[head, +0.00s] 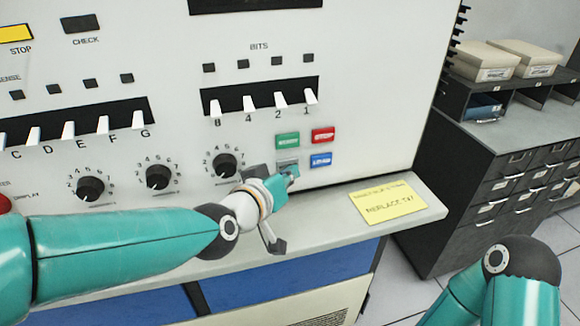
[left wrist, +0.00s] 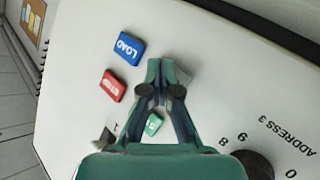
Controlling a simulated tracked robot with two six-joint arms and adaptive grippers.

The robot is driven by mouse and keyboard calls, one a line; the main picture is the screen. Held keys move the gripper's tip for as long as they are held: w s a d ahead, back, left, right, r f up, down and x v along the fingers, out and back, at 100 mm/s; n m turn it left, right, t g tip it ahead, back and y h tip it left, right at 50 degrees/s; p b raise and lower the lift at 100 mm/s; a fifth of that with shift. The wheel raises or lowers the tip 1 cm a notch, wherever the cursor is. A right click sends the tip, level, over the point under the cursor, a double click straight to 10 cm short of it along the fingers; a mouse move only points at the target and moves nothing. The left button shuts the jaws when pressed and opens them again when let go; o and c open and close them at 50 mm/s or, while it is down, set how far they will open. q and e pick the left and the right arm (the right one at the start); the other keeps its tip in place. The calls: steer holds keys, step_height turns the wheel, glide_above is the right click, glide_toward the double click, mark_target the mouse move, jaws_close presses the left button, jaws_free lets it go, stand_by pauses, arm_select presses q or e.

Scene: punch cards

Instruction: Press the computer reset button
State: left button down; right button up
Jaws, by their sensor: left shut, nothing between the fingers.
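A block of four buttons sits at the lower right of the white computer panel (head: 385,60): green (head: 287,139), red (head: 323,134), blue (head: 321,160) and pale grey (head: 287,162). In the left wrist view the blue one (left wrist: 128,48) reads LOAD; the red one (left wrist: 112,85) and green one (left wrist: 153,124) also show. No reset label is readable. My left gripper (head: 291,175) is shut and empty, its fingertips at the grey button, partly covering it. The fingertips (left wrist: 160,67) also hide part of it in the wrist view; contact cannot be told. My right gripper is out of view.
White toggle switches (head: 278,100) stand above the buttons, and a black knob (head: 225,165) is to their left. A yellow note (head: 388,203) lies on the grey ledge (head: 330,222) below. A dark drawer cabinet (head: 470,170) stands at the right.

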arm_select(q)
steer(key=shift+s, duration=0.1)
steer(key=shift+s+d, duration=0.2)
steer(key=shift+s, duration=0.5)
steer(key=shift+s+d+p, duration=0.25)
steer(key=shift+s+p, duration=0.05)
steer(key=shift+s, duration=0.4)
steer(key=shift+s+d+p, duration=0.25)
steer(key=shift+s+p, duration=0.05)
steer(key=shift+s, duration=0.35)
steer(key=shift+s+d+p, duration=0.25)
steer(key=shift+s+p, duration=0.05)
steer(key=shift+s, duration=0.7)
